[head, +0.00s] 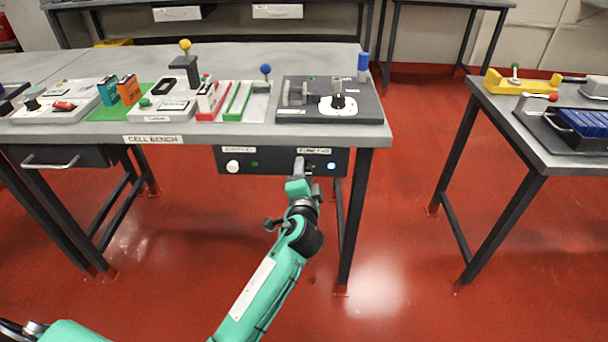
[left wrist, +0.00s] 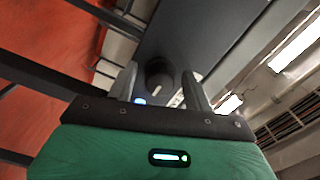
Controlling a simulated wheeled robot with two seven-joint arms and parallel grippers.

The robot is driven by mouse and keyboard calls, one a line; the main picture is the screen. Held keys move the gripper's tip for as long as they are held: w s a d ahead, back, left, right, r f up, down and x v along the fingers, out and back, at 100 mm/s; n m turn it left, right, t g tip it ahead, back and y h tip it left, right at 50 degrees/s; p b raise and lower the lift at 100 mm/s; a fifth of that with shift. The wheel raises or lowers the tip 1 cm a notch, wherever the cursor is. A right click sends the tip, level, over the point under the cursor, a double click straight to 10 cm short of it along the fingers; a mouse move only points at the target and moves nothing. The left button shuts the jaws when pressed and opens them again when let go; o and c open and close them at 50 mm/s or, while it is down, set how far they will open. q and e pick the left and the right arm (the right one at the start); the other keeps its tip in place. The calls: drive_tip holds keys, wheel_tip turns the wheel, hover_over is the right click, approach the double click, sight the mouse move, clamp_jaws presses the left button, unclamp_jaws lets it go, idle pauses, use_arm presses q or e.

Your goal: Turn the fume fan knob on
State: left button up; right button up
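The dark control panel (head: 282,161) hangs under the front edge of the cell bench. In the left wrist view the dark round knob (left wrist: 158,72) with a pale mark lies between the two finger ends; in the head view my gripper hides it. A lit blue lamp (head: 331,166) sits right of the gripper, and it also shows in the left wrist view (left wrist: 140,101). My left gripper (head: 300,166) is at the panel's right half, fingers apart, one on each side of the knob. I cannot tell whether they touch it. My right gripper is not in view.
A white knob (head: 232,166) and a green lamp (head: 254,163) are on the panel's left half. A drawer handle (head: 50,163) is further left. The bench top (head: 235,133) above holds trays and fixtures. A second table (head: 520,140) stands right; red floor lies between.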

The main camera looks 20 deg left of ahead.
use_arm(q)
drive_tip(key=v, duration=1.4)
drive_tip(key=shift+w+r, duration=0.1)
